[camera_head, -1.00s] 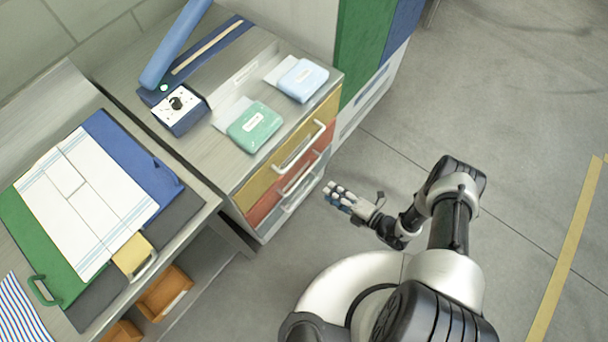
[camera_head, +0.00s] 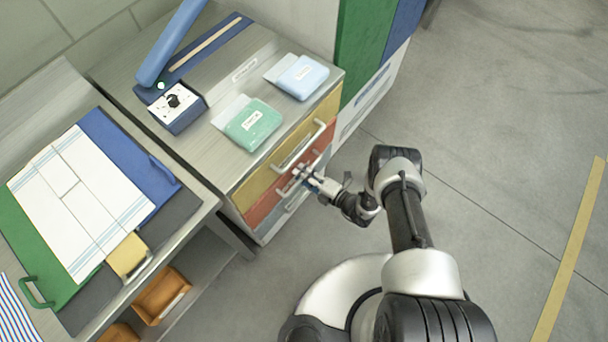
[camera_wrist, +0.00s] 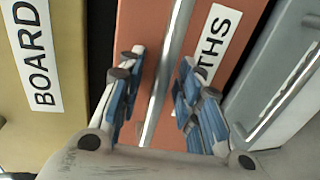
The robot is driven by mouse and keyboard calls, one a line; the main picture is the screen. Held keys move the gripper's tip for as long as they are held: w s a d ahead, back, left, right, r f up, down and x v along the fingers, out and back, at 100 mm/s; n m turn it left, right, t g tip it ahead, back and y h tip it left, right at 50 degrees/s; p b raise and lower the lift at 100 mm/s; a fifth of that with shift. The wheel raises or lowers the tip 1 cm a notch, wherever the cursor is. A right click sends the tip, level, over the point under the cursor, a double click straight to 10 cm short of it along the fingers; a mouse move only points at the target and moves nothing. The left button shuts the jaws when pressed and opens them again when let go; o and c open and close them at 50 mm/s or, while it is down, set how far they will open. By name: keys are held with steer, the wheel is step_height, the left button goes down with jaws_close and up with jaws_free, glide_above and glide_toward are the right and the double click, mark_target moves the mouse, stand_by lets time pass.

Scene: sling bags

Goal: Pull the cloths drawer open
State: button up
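The cloths drawer (camera_head: 266,205) is the red middle drawer of the cabinet and looks closed. In the wrist view it is the orange-red front (camera_wrist: 138,35) with a white label (camera_wrist: 216,40) of which "THS" is readable. Its silver bar handle (camera_wrist: 172,50) runs between my fingers. My gripper (camera_head: 302,174) is at this drawer's front in the head view. In the wrist view my gripper (camera_wrist: 160,82) has its blue-padded fingers apart, one on each side of the handle, with a gap on both sides.
The yellow drawer (camera_head: 262,182), labelled "BOARD" in the wrist view, is above, and a grey drawer (camera_head: 272,224) is below. Green (camera_head: 253,124) and light-blue (camera_head: 302,76) packs lie on the cabinet top. A workbench with a bag layout (camera_head: 70,190) stands left. Floor to the right is clear.

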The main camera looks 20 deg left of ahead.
jaws_close()
stand_by(0.7)
